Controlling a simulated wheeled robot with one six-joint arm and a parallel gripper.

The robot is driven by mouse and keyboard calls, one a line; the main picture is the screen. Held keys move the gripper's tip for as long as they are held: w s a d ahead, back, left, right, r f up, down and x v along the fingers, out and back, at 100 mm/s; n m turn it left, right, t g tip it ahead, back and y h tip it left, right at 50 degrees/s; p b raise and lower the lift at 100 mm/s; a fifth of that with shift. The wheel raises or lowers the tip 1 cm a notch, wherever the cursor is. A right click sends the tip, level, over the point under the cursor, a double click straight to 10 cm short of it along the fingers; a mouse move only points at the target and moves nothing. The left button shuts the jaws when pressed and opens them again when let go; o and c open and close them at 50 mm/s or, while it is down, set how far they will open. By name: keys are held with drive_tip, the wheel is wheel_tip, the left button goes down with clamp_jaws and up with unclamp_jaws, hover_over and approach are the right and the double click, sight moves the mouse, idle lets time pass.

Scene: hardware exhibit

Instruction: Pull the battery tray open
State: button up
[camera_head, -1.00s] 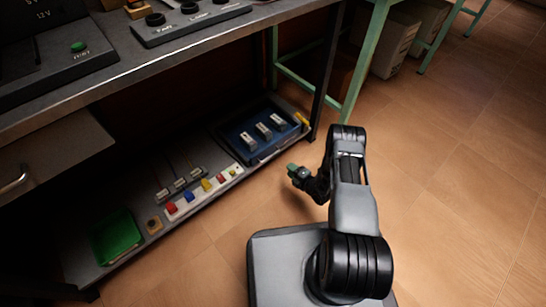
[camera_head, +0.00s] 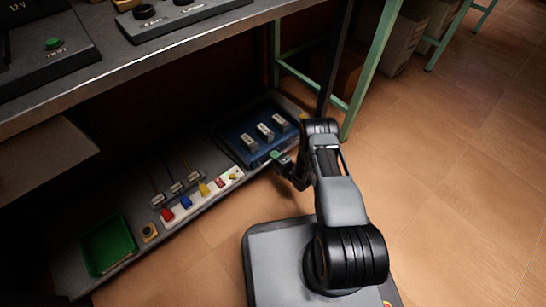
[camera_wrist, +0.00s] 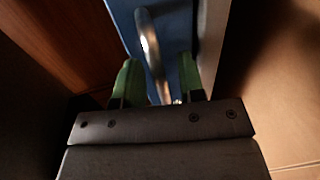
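The battery tray (camera_head: 259,151) is blue, sits on the low shelf under the bench and holds three grey batteries (camera_head: 265,131). Its blue front (camera_wrist: 181,45) fills the middle top of the wrist view, with a curved metal handle (camera_wrist: 147,42) on it. My gripper (camera_head: 274,157) is at the tray's front edge. In the wrist view its two green fingers (camera_wrist: 159,70) are apart, with the handle in line between them and a gap on each side. Whether either finger touches the handle cannot be told.
Left of the tray on the shelf are a white strip with coloured blocks (camera_head: 201,195) and a green bin (camera_head: 108,245). The bench top (camera_head: 150,55) overhangs the shelf. A dark bench leg (camera_head: 335,60) and a green table frame (camera_head: 372,65) stand behind my arm. Floor on the right is clear.

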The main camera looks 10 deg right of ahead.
drive_tip(key=shift+w+a, duration=0.1)
drive_tip(key=shift+a, duration=0.05)
clamp_jaws()
idle(0.4)
